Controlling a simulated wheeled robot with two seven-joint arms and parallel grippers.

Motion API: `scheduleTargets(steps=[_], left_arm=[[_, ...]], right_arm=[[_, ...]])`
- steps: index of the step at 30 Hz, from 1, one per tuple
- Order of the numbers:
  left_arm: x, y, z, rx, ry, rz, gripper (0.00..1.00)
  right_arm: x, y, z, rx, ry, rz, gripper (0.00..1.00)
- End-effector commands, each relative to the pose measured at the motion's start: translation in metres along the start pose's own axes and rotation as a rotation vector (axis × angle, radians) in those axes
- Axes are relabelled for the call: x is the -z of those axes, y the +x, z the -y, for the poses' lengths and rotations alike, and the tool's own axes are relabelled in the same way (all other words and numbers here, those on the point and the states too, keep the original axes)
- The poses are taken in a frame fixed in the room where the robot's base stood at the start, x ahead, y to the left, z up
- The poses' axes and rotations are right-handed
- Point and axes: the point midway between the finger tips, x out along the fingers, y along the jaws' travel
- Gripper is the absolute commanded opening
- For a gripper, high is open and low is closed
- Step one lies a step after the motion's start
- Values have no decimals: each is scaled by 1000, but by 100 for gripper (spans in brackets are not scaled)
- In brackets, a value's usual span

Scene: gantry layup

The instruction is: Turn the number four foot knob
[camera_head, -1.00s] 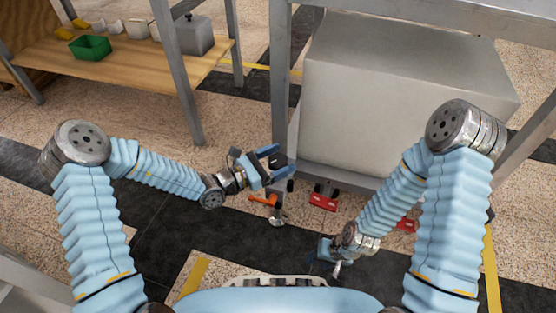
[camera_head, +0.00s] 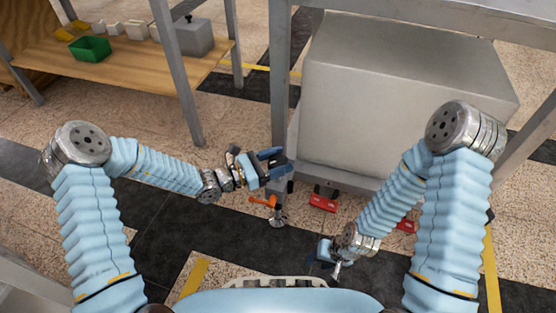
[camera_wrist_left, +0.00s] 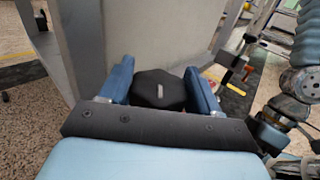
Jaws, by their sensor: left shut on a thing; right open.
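A black faceted knob (camera_wrist_left: 158,90) with a short pale mark on top sits between the two blue fingers of my left gripper (camera_wrist_left: 160,88) in the left wrist view. My left gripper (camera_head: 282,166) is shut on it beside the near left corner of the big grey block; the head view hides most of the knob. Below it a metal levelling foot (camera_head: 279,219) stands on the floor next to an orange handle (camera_head: 262,201). No number on the foot is readable. My right gripper (camera_head: 331,256) is open and low in front of the block, apart from the foot.
The grey block (camera_head: 385,100) stands under a metal frame (camera_head: 280,80). Red parts (camera_head: 323,203) lie at its lower front edge. A wooden shelf (camera_head: 130,75) with a green bin (camera_head: 90,48) is at the back left. The dark floor strip (camera_head: 165,220) is clear.

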Motion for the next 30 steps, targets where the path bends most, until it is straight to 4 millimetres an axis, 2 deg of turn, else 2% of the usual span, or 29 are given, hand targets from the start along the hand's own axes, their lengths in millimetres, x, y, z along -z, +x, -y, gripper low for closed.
scheduleTargets(steps=[10, 21, 30], left_arm=[[1, 0, -2, 287, 6, -2, 32], [3, 0, -1, 614, 4, -2, 31], [2, 0, -1, 784, 2, -2, 32]], right_arm=[[0, 2, -1, 0, 0, 0, 43], [1, 16, -6, 0, 1, -4, 43], [1, 26, -10, -1, 1, -7, 43]])
